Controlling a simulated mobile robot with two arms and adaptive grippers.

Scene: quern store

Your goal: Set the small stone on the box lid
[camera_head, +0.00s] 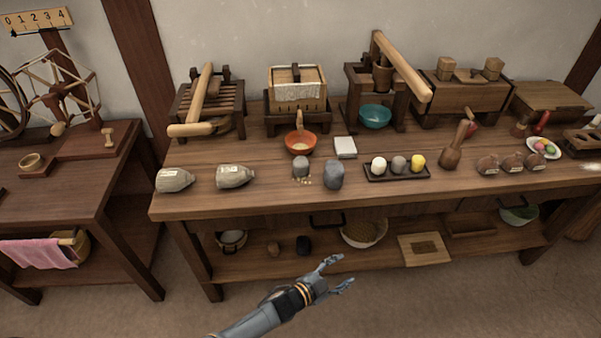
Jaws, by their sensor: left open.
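A small grey stone (301,164) stands on the long wooden table, left of a larger blue-grey stone (334,175). Pale grains lie by its foot. A wooden box with a flat lid (549,96) stands at the table's back right. Another wooden box (460,97) to its left carries small wooden blocks on top; I cannot tell which lid is meant. My left gripper (344,271) is open and empty, in front of the table and lower in the picture than the small stone, well apart from it. My right gripper is not in view.
An orange bowl (300,142), a white block (345,147) and a dark tray (376,176) with several round pieces surround the stones. Wooden presses line the back. A mallet (455,147) and brown jars (512,163) stand right.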

